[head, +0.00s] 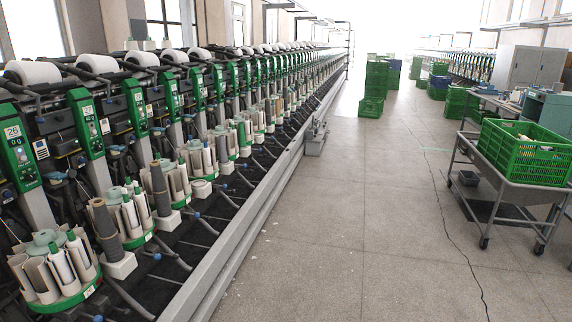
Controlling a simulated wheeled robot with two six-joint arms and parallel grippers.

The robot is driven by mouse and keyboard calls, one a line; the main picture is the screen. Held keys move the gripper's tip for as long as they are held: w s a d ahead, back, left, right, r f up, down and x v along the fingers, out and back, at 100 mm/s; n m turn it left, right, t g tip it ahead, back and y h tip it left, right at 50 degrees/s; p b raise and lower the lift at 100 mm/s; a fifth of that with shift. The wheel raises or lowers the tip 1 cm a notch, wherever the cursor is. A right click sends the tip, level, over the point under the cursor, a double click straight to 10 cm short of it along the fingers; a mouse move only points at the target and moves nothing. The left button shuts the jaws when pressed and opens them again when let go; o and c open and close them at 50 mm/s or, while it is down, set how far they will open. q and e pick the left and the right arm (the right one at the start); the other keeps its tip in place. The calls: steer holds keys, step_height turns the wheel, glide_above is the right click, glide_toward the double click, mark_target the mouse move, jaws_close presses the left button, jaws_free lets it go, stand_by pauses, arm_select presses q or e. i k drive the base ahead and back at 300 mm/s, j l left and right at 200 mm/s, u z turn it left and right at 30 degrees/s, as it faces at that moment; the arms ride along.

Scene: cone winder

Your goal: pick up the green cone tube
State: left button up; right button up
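I cannot make out a plainly green cone tube in the head view. The nearest upright tubes are a grey-brown cone tube (104,220) and a darker grey one (160,188), each on a white block along the left machine. Round magazines (68,300) with green rims hold several pale tubes, some with green tips, around a pale green hub (44,241). A green crate (528,158) stands on the cart at the right; its contents are mostly hidden. Neither of my grippers is in view.
The winder's grey rail (240,230) runs along the left side. A grey cart (500,190) stands at the right. Stacked green crates (374,85) stand far down the aisle.

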mark_target(242, 143)
steer(key=i+z, duration=0.4)
steer(key=i, duration=1.55)
steer(key=i+l+u, duration=0.2)
steer(key=i+u, duration=0.3)
steer(key=i, duration=0.2)
steer(key=i+l+u, duration=0.45)
steer(key=i, duration=0.2)
steer(key=i+l+u, duration=0.5)
steer(key=l, duration=0.25)
steer(key=i+l+u, duration=0.5)
steer(key=l, duration=0.4)
